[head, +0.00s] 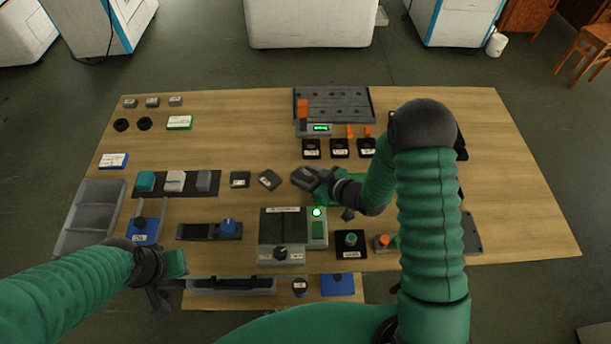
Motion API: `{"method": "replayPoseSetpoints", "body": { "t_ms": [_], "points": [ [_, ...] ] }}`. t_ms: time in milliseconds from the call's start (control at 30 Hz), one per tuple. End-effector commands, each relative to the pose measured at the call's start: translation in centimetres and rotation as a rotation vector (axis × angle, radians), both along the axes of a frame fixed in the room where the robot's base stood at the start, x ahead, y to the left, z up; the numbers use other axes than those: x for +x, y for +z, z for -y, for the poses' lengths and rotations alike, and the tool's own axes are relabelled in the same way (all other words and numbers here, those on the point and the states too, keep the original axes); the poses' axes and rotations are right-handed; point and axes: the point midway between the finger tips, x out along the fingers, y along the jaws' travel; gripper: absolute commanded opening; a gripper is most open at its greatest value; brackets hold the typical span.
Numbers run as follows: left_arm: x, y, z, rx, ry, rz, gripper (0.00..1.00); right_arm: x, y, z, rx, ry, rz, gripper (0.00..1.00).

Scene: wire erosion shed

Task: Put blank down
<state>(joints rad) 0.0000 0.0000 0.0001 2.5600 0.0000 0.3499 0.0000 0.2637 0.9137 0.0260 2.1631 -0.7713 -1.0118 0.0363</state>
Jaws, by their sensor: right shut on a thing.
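My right gripper (318,180) is near the middle of the table and is shut on a dark grey block, the blank (303,178). The gripper partly covers the blank, and I cannot tell whether the blank touches the table. Two similar dark grey blocks (240,179) lie to its left; the nearer one (269,180) is turned at an angle. My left gripper (160,290) hangs by the table's front left edge, away from the blank. Its fingers are small and dark, so their opening is unclear.
A dark tray with teal, white and grey blocks (174,182) lies left of the grey blocks. A grey fixture with a knob (283,227) stands in front of the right gripper. A green board (352,191) is partly hidden by my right arm. Bare wood (240,130) lies behind.

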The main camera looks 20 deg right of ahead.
Motion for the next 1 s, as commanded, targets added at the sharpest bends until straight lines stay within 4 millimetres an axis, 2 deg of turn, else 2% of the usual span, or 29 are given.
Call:
{"method": "replayPoseSetpoints", "body": {
  "t_ms": [33, 167, 467, 567, 900, 1000],
  "points": [
    [0.0, -0.1, 0.0, 0.0, 0.0, 0.0, 0.0, 0.0, -0.1, 0.0, 0.0, 0.0, 0.0, 0.49],
    [0.0, -0.1, 0.0, 0.0, 0.0, 0.0, 0.0, 0.0, -0.1, 0.0, 0.0, 0.0, 0.0, 0.66],
    [0.0, 0.1, 0.0, 0.0, 0.0, 0.0, 0.0, 0.0, 0.1, 0.0, 0.0, 0.0, 0.0, 0.67],
    [0.0, 0.2, 0.0, 0.0, 0.0, 0.0, 0.0, -0.5, 0.5, 0.4, -0.001, -0.001, -0.001, 0.67],
    [0.0, 1.0, 0.0, 0.0, 0.0, 0.0, 0.0, -6.8, 4.6, 3.9, 0.0, -0.004, 0.0, 0.67],
    [0.0, 1.2, 0.0, 0.0, 0.0, 0.0, 0.0, -8.2, 5.4, 4.7, -0.002, -0.003, 0.0, 0.67]
  ]
}}
